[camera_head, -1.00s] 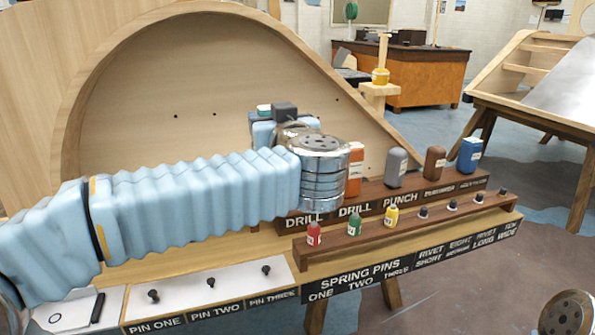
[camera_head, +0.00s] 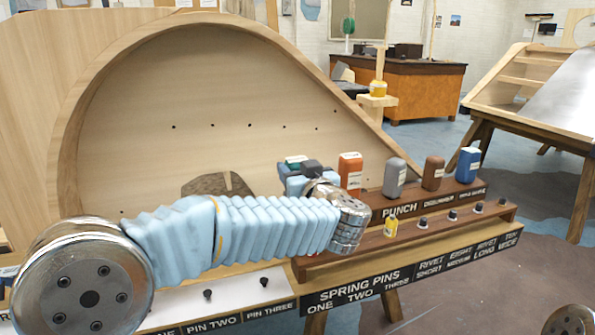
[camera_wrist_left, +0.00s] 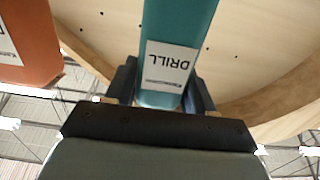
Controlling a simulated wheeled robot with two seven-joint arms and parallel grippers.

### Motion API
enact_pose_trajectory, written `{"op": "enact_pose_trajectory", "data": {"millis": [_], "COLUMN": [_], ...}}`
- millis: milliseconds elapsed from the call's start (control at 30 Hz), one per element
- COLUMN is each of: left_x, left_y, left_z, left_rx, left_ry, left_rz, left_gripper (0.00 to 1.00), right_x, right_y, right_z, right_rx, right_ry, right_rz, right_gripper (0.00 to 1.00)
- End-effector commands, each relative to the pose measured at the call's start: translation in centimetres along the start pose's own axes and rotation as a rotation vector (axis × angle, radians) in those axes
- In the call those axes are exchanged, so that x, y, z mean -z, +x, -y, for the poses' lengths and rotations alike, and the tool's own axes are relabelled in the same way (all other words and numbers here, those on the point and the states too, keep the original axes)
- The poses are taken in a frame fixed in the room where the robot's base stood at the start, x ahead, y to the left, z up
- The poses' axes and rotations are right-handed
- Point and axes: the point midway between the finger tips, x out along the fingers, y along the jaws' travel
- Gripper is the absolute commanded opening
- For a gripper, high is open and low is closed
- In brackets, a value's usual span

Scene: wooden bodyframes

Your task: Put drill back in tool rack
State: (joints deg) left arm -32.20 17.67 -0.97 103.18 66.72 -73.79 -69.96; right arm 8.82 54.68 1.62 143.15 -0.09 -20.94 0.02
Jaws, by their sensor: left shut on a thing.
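My left gripper (camera_head: 304,174) is shut on a teal drill, whose top (camera_head: 295,160) shows just above the gripper in the head view. In the left wrist view the drill (camera_wrist_left: 178,30) stands between the fingers, with a white label reading DRILL upside down. The brown wooden tool rack (camera_head: 405,205) runs along the front of the workpiece. My left forearm hides its left end and the slot labels there. I cannot tell whether the drill touches the rack. My right gripper is not in view.
An orange tool (camera_head: 350,172) stands in the rack just right of my left gripper. Grey (camera_head: 395,178), brown (camera_head: 433,173) and blue (camera_head: 468,165) tools stand farther right. The curved wooden frame (camera_head: 150,90) rises behind.

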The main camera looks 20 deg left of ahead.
Motion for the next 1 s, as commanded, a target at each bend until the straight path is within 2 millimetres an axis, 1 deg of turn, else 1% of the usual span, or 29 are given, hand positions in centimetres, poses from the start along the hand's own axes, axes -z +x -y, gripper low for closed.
{"op": "enact_pose_trajectory", "data": {"millis": [133, 367, 400, 533, 567, 833, 933, 1000], "left_x": [0.1, -0.6, -0.7, -0.7, -0.7, -0.5, 0.4, 0.1], "left_y": [0.0, 0.0, 0.0, 0.0, 0.0, 0.0, 0.0, -1.2], "left_z": [0.0, 0.0, 0.0, 0.0, 0.0, 0.0, 0.0, -0.1], "left_rx": [0.0, 0.0, 0.0, 0.0, 0.0, -0.001, -0.001, -0.006], "left_ry": [-0.002, 0.0, 0.001, 0.001, 0.001, 0.0, -0.003, -0.001], "left_rz": [-0.002, -0.002, 0.001, 0.001, 0.001, 0.0, -0.001, 0.0], "left_gripper": [0.0, 0.0, 0.56, 0.76, 0.79, 0.79, 0.79, 0.79], "right_x": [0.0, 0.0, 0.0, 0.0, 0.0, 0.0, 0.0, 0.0], "right_y": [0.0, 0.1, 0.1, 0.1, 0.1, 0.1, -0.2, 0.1], "right_z": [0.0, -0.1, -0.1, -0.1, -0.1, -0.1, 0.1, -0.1], "right_rx": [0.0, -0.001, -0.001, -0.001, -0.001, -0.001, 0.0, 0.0], "right_ry": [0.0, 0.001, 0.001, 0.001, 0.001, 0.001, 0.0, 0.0], "right_rz": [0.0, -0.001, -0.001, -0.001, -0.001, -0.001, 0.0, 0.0], "right_gripper": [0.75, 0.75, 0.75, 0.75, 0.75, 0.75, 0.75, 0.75]}}
